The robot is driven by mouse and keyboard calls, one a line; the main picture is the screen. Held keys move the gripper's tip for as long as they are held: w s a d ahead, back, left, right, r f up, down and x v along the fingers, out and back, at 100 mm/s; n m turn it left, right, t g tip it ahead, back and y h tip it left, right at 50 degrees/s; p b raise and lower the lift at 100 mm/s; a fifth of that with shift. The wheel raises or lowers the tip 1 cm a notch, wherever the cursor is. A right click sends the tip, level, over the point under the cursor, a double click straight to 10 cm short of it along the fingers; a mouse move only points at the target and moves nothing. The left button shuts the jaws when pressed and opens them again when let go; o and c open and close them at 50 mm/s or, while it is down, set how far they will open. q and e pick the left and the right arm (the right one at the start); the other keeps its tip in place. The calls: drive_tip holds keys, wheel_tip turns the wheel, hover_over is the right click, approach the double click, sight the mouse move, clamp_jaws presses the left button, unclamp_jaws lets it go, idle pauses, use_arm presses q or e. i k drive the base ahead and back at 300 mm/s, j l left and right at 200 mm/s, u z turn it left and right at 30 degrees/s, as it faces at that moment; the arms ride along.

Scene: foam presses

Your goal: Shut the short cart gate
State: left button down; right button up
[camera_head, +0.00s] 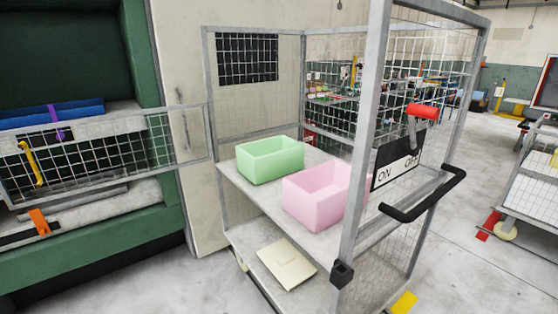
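A grey metal mesh cart (345,210) stands in the middle of the head view. A short mesh gate (110,155) extends left from the cart's left post and stands swung open, in front of the green machine. A yellow handle-like piece (31,164) shows near the gate's far left end. The cart's near side is open between its posts. Neither of my grippers is in view.
A green box (270,160) and a pink box (318,195) sit on the cart's upper shelf; a cream flat piece (287,264) lies below. A red-handled lever (421,112), ON/OFF sign (397,160) and black push handle (440,198) are on its right side. A green machine (150,215) stands left.

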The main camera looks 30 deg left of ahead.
sight(5, 195)
drive_tip(key=k+j, duration=0.1)
drive_tip(key=j, duration=0.35)
drive_tip(key=k+j, duration=0.1)
drive_tip(key=j, duration=0.3)
drive_tip(key=k+j, duration=0.1)
drive_tip(key=j, duration=0.35)
drive_tip(key=k+j, duration=0.1)
drive_tip(key=j, duration=0.35)
drive_tip(key=k+j, duration=0.1)
drive_tip(key=j, duration=0.3)
